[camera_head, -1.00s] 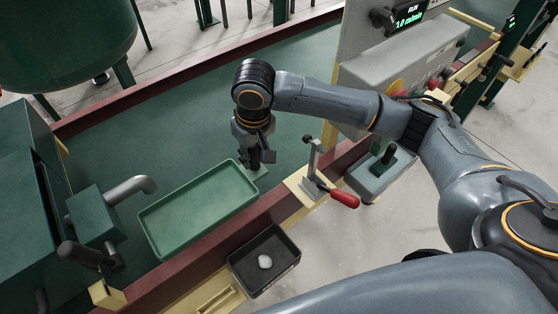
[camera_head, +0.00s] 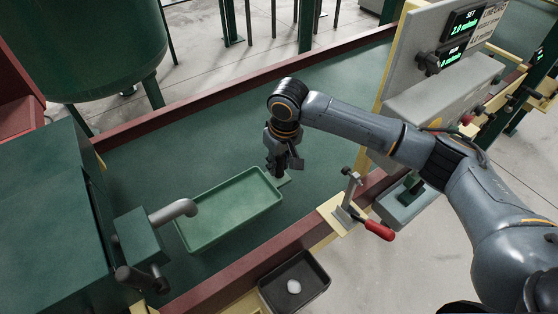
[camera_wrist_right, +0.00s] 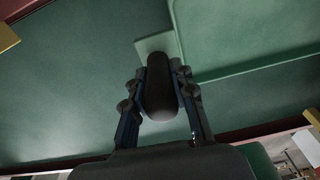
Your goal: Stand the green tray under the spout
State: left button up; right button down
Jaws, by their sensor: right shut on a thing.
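The green tray (camera_head: 235,210) is a shallow rectangular tray on the dark green bed. A small tab (camera_head: 284,180) sticks out at its right end. The grey bent spout (camera_head: 175,211) comes from a green box at the left, and its tip overlaps the tray's far left edge in the picture; its height above the tray is hard to judge. My right gripper (camera_head: 283,168) points down at the tab. In the right wrist view my gripper (camera_wrist_right: 160,75) is shut on a dark upright grip (camera_wrist_right: 160,95) standing on the tab. My left gripper is not in view.
A clamp with a red handle (camera_head: 379,230) stands on a cream plate at the near rail. A black bin (camera_head: 295,283) with a pale lump sits below it. A maroon rail (camera_head: 235,92) borders the bed's far side. The bed beyond the tray is clear.

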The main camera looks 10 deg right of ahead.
aim_at(279, 175)
notch_tip(279, 175, down, 2)
jog(key=shift+a+f+b, duration=0.1)
jog(key=shift+f+b, duration=0.05)
jog(key=shift+b, duration=0.3)
notch_tip(279, 175, down, 2)
jog(key=shift+f+b, duration=0.25)
jog(key=shift+b, duration=0.05)
jog(key=shift+f, duration=1.85)
jog(key=c, duration=1)
grip_release()
jog(key=shift+o, duration=0.3)
jog(key=shift+o, duration=1.2)
